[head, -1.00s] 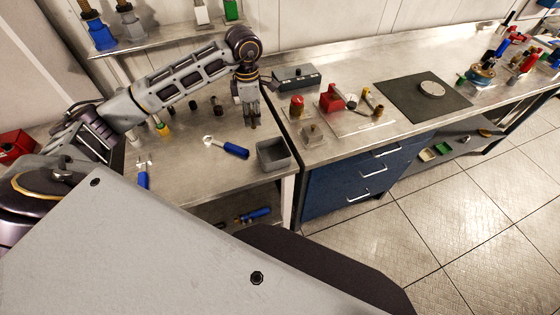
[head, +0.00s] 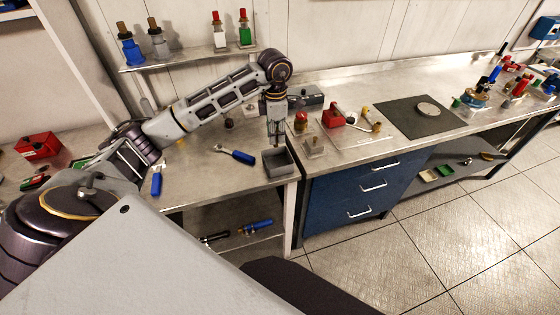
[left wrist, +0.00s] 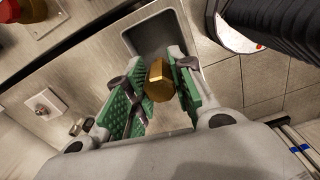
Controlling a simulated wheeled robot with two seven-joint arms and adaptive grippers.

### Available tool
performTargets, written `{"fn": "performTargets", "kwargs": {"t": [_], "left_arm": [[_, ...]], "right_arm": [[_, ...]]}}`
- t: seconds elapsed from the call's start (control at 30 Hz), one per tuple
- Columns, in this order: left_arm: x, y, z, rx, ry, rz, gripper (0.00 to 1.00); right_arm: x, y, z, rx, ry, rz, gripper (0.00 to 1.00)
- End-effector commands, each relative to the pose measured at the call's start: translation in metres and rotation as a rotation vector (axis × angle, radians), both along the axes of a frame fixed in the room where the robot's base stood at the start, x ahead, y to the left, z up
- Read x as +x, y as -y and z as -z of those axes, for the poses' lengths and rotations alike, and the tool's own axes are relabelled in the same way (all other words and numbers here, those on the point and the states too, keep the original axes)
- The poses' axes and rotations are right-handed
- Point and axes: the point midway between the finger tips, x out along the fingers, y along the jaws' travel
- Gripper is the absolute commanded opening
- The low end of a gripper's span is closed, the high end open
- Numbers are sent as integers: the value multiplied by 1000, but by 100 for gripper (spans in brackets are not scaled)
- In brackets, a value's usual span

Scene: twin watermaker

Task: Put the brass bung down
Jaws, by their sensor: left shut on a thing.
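The brass bung (left wrist: 158,82) is a gold hexagonal piece between the green pads of my left gripper (left wrist: 152,95) in the left wrist view. My left gripper is shut on it. In the head view my left gripper (head: 277,142) points down over the grey open bin (head: 281,172) at the table's right front corner. The bin's inside also shows beyond the bung in the left wrist view (left wrist: 165,35). The bung is too small to make out in the head view. My right gripper is not in view.
A blue-handled tool (head: 237,156) lies left of the bin. A metal block (head: 314,146), a red-topped piece (head: 301,122) and a red box (head: 333,115) stand on the counter to the right. A dark box (head: 306,97) stands behind. The table front between the blue handles is clear.

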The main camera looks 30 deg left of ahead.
Motion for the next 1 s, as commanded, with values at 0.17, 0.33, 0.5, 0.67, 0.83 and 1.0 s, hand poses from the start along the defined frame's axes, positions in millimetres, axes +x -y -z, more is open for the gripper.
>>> {"fn": "performTargets", "kwargs": {"t": [0.17, 0.33, 0.5, 0.67, 0.83, 1.0], "left_arm": [[5, -2, -1, -1, 1, -37, 3], [8, -3, -1, 0, 0, -76, 3], [9, -3, -1, 0, 0, -108, 3], [10, -2, 0, 0, 0, -127, 3], [9, -2, 0, 0, 0, -130, 3], [9, -2, 0, 0, 0, -130, 3]], "right_arm": [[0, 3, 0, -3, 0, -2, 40], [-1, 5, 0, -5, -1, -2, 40], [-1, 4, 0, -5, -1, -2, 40], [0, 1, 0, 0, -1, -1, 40], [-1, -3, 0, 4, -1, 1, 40], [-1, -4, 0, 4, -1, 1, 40]]}}
